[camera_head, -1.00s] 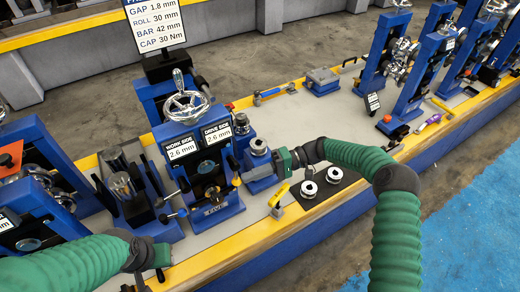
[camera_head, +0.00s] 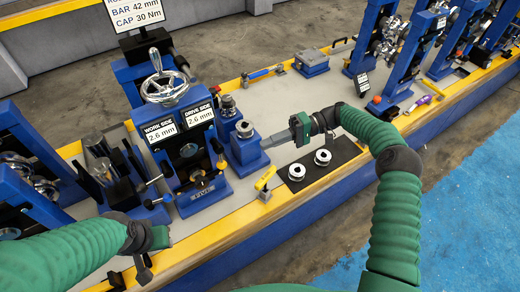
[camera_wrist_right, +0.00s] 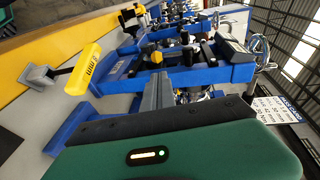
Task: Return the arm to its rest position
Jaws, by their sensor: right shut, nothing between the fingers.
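My right gripper (camera_head: 271,140) is shut and empty. Its green body and grey fingers hang over the bench, with the fingers pointing left toward the blue block with a silver roller (camera_head: 246,143); whether they touch it I cannot tell. In the right wrist view the grey fingers (camera_wrist_right: 157,92) point away from the green housing toward the blue stand (camera_wrist_right: 190,70). My right arm is green and bent at the elbow, reaching in from the lower right. My left gripper (camera_head: 143,268) is at the lower left by the bench's front edge; its fingers are too unclear to judge.
The blue roll stand (camera_head: 195,150) with a handwheel and two 2.6 mm displays stands left of the right gripper. A yellow tool (camera_head: 266,178) and a black mat (camera_head: 341,151) with two silver rollers lie in front. More blue stands (camera_head: 405,60) rise at the right.

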